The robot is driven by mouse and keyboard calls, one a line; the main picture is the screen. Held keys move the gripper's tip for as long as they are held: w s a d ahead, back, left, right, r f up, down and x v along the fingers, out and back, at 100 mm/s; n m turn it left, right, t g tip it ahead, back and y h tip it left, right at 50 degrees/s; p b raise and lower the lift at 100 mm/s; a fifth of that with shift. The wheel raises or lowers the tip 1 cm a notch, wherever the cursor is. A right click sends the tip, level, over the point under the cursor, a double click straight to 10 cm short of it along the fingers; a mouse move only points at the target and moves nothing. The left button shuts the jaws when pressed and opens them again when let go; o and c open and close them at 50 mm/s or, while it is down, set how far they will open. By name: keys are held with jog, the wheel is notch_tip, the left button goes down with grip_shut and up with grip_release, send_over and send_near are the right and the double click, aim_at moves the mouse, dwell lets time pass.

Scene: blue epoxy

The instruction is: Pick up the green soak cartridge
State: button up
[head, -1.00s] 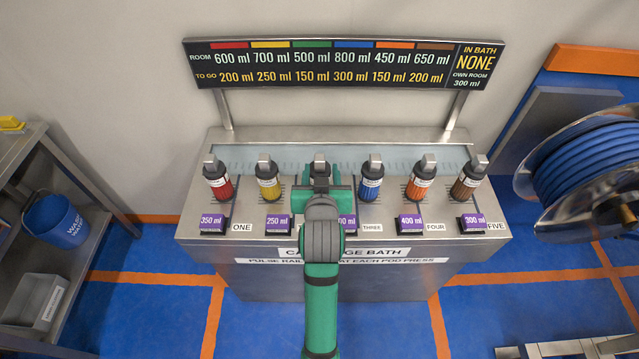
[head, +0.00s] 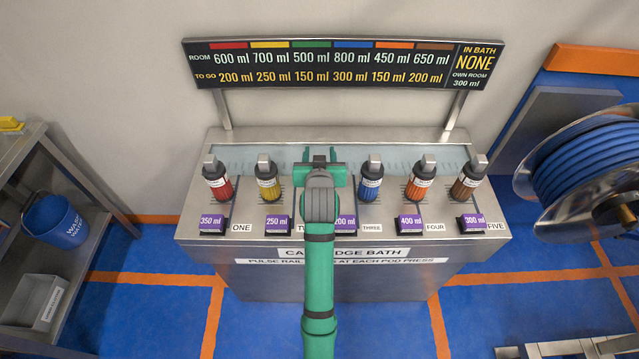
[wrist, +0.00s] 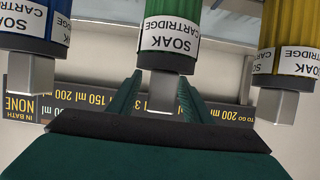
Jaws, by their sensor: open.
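The green soak cartridge (wrist: 168,58) hangs into the top middle of the wrist view, with a white SOAK CARTRIDGE label and a grey block-shaped end. My gripper (wrist: 160,80) is open, and its two green fingers lie one on each side of the cartridge's grey end in that view. I cannot tell whether they touch it. In the head view my gripper (head: 320,158) is over the middle of the row and hides nearly all of the green cartridge.
A blue cartridge (head: 370,182) and a yellow cartridge (head: 268,180) stand close on either side. Red (head: 217,180), orange (head: 420,182) and brown (head: 468,182) ones stand farther out on the steel bath (head: 350,285). A sign board (head: 345,65) rises behind.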

grip_shut()
jog(key=shift+r, duration=0.1)
